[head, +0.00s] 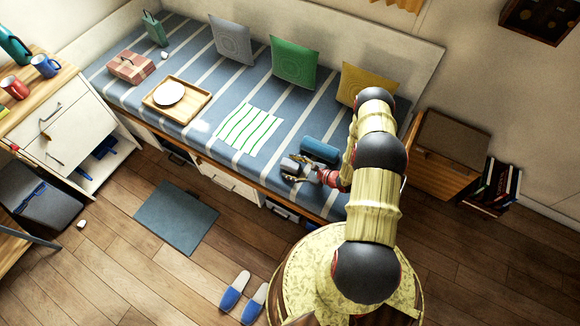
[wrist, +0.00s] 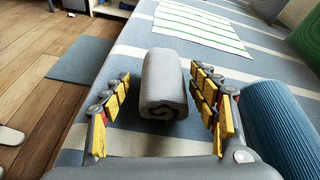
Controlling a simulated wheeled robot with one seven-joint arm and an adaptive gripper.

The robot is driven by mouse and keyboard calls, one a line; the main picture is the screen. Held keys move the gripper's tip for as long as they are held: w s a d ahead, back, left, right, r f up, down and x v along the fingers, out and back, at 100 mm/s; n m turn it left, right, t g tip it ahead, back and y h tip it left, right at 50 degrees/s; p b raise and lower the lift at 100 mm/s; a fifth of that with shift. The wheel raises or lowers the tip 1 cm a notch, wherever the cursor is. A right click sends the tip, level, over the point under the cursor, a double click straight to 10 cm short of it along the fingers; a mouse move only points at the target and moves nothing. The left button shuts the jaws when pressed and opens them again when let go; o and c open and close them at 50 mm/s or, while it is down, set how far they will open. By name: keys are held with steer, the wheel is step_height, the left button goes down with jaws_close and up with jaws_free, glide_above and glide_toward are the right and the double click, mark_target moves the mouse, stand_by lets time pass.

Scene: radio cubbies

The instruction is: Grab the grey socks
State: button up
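The grey socks (wrist: 163,82), a rolled light-grey bundle with a spiral end, lie on the blue striped bed cover. In the head view the socks (head: 290,166) show as a small pale shape at the front of the bed, partly covered by my gripper (head: 303,171). In the wrist view my gripper (wrist: 160,88) is open, with one finger on each side of the socks. A gap shows between the socks and each finger.
A blue roll (head: 320,150) lies close beside my gripper, to the right in the wrist view (wrist: 278,120). A green-striped cloth (head: 248,129) and a wooden tray (head: 178,98) lie further left on the bed. Cushions line the wall. Blue slippers (head: 244,294) are on the floor.

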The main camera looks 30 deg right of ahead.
steer(key=c, duration=0.8)
